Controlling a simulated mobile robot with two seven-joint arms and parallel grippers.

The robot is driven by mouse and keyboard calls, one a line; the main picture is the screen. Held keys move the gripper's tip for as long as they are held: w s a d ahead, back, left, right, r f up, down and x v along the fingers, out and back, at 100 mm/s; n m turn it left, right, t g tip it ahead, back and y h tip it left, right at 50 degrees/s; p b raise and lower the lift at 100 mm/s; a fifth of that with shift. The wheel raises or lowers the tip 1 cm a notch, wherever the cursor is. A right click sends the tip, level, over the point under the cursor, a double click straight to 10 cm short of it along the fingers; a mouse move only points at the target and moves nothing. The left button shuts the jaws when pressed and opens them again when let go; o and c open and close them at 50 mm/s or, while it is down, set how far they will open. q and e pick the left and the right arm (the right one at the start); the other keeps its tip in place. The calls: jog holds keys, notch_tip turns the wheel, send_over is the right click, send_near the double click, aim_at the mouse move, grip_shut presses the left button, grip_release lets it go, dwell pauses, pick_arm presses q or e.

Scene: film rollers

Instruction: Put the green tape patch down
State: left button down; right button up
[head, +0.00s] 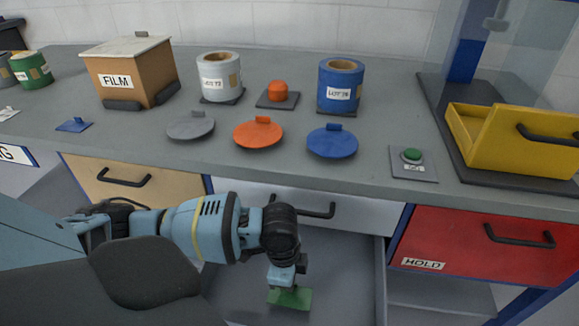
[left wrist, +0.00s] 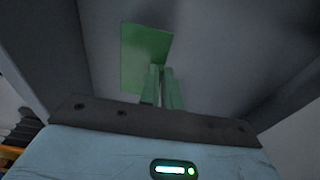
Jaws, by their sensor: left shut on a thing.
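The green tape patch (head: 290,299) is a flat green rectangle at the bottom centre of the head view. My left gripper (head: 286,284) is shut on it and points down, inside a grey-walled open space below the white drawer front (head: 358,218). In the left wrist view the patch (left wrist: 143,55) stands out beyond the two closed green fingers (left wrist: 161,82), mostly to their left, with grey walls around. I cannot tell whether the patch touches the grey floor. My right gripper is not in view.
The grey space has a side wall (head: 380,285) to the right of my gripper. The red drawer marked HOLD (head: 470,243) is further right. On the bench (head: 300,170) above stand film rolls, coloured lids, the FILM box (head: 130,75) and a yellow tray (head: 515,145).

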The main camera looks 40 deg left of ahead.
pick_arm(q)
notch_tip(320, 180, down, 4)
jog(key=shift+f+b, duration=0.1)
jog(key=shift+b, duration=0.5)
jog(key=shift+f, duration=0.25)
jog(key=c, duration=1.6)
grip_release()
jog(key=shift+f, duration=0.1)
jog(key=r+p, duration=0.1)
jog(key=r, duration=0.2)
jog(key=r+p, duration=0.1)
jog(key=r, duration=0.3)
jog(key=r+p, duration=0.1)
jog(key=r, duration=0.3)
jog(key=shift+s+a, duration=0.2)
jog(key=shift+a, duration=0.2)
jog(key=shift+s+a+r, duration=0.1)
jog(key=shift+r, duration=0.55)
